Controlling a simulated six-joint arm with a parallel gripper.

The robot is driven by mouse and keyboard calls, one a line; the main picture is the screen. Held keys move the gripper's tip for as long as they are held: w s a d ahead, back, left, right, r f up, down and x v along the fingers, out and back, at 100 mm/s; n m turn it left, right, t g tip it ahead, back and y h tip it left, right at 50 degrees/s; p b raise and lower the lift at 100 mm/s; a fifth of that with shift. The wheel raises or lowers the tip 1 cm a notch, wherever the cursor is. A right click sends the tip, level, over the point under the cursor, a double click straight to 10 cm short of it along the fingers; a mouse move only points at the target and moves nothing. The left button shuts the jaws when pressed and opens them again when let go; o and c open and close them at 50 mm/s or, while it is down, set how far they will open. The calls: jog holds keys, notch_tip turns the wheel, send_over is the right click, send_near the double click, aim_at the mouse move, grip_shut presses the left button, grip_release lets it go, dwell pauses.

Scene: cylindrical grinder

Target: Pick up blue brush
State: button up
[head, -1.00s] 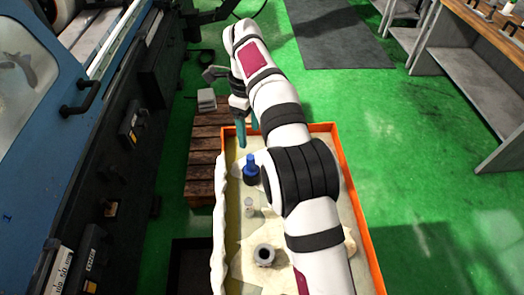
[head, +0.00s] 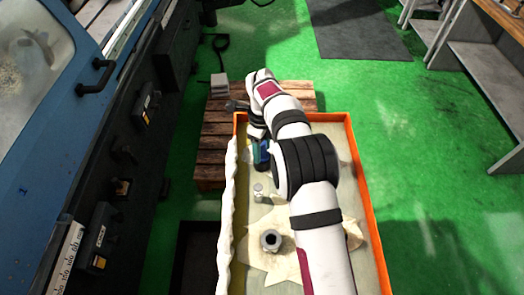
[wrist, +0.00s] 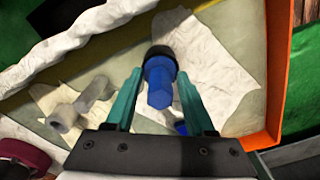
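The blue brush (wrist: 158,84), a blue faceted piece with a black round base, stands in the orange-edged tray (wrist: 275,85). In the head view the brush (head: 262,156) is partly hidden by my arm. My gripper (wrist: 159,76) is open, with one teal finger on each side of the brush. Gaps show between the fingers and the brush, so it is not gripped. How low the fingertips reach beside it is hard to tell.
A grey ring-shaped part (head: 271,240) and a small grey part (head: 258,192) are in the tray, nearer the camera. A small blue piece (wrist: 181,127) shows by the right finger. Crumpled pale cloth (wrist: 215,70) lines the tray. The blue machine (head: 60,140) stands left.

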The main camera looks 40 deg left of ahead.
grip_shut()
jog(key=shift+r, duration=0.1)
